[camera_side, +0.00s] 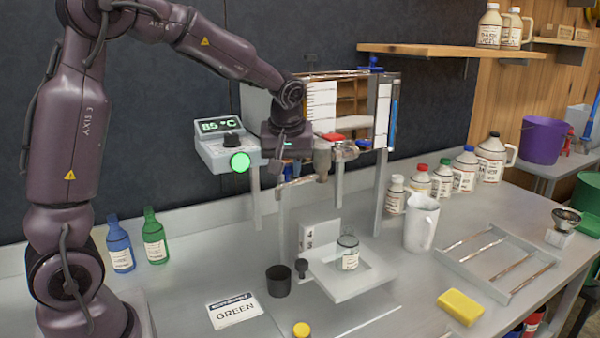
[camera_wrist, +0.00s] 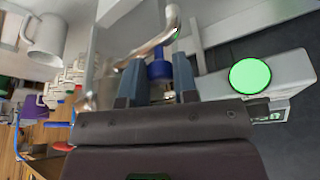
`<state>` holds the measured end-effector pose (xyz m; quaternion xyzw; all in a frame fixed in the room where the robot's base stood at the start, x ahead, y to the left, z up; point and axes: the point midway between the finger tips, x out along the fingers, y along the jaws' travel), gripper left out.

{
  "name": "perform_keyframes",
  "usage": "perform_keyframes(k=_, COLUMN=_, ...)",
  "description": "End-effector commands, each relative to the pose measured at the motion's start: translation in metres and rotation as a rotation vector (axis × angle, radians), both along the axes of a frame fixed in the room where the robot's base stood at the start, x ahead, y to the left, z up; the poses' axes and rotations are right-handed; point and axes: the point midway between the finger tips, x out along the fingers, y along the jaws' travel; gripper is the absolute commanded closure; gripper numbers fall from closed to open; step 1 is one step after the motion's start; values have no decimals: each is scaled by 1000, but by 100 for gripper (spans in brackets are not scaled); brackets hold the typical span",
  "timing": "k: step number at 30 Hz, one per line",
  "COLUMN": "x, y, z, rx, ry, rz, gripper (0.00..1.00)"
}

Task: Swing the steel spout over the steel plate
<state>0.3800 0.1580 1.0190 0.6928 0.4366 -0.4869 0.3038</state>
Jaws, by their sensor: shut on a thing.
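The steel spout (camera_side: 297,182) is a thin bent pipe below the tap body (camera_side: 322,162) at the evaporator's front. Its free end hangs to the left, and it does not appear to be above the plate. The steel plate (camera_side: 335,289) is a flat pale platform lower down and to the right, with a small labelled glass bottle (camera_side: 348,252) on it. My gripper (camera_side: 289,163) is shut on a blue handle, which shows between the fingers in the wrist view (camera_wrist: 158,70). The curved spout also shows there (camera_wrist: 145,50), just beyond the fingers. My gripper partly hides the handle.
A display box (camera_side: 222,150) reading 85 °C with a lit green button is left of my gripper. A dark cup (camera_side: 278,281) and a GREEN card (camera_side: 234,310) lie left of the plate. A white pitcher (camera_side: 421,222) and several jugs stand to the right.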

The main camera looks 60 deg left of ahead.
Motion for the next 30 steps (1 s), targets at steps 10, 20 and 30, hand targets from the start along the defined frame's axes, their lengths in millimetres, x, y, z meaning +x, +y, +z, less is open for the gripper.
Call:
perform_keyframes(k=10, x=4, y=-14, z=1, rx=0, ry=-9, rz=-8, gripper=88)
perform_keyframes(k=20, x=5, y=-16, z=1, rx=0, ry=-11, rz=-9, gripper=88)
perform_keyframes(k=30, x=11, y=-30, z=2, rx=1, ry=-12, rz=-8, gripper=88)
